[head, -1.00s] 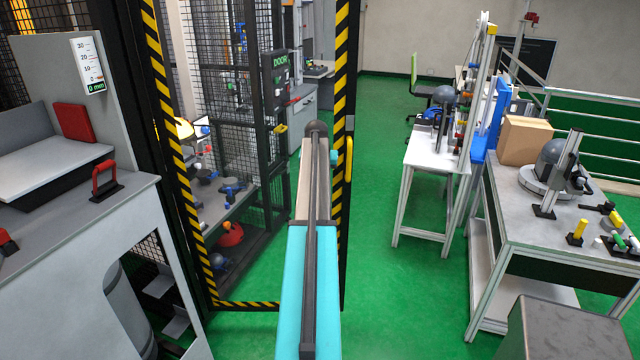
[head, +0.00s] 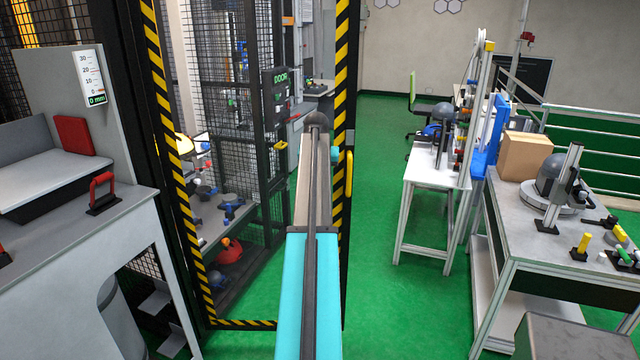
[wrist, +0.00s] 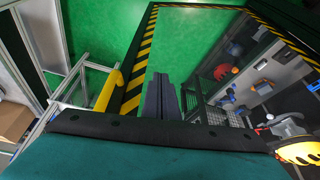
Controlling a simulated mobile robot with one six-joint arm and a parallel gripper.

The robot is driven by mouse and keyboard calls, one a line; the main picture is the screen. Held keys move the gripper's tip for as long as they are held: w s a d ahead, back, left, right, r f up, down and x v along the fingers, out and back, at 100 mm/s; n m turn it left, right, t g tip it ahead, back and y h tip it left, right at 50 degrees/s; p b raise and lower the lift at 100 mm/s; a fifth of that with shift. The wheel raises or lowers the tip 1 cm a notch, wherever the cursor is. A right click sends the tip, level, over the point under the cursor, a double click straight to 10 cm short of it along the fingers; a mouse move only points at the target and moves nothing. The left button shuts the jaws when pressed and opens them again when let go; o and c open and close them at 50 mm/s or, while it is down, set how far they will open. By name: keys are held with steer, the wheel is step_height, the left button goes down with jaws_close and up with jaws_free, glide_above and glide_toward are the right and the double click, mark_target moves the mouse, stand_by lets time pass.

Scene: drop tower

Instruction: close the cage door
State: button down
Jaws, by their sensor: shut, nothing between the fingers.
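The cage door (head: 343,60) is a tall see-through panel edged with yellow and black stripes. It appears to stand open, its handle edge away from the mesh cage. Its yellow handle (head: 349,173) is on the right upright and shows at left in the wrist view (wrist: 107,90). My gripper (wrist: 161,85) shows in the wrist view as two dark fingers pressed together, empty. It is in front of the door panel, just right of the striped handle edge; I cannot tell if it touches. In the head view my own arm hides the gripper.
A mesh cage post with a "DOOR" panel (head: 280,78) and yellow latch piece (head: 280,145) stands behind the panel. A grey bench with a red handle (head: 103,192) is close on the left. Workbenches (head: 515,205) stand on the right. Green floor (head: 385,270) is clear between.

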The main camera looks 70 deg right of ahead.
steer(key=shift+w, duration=0.1)
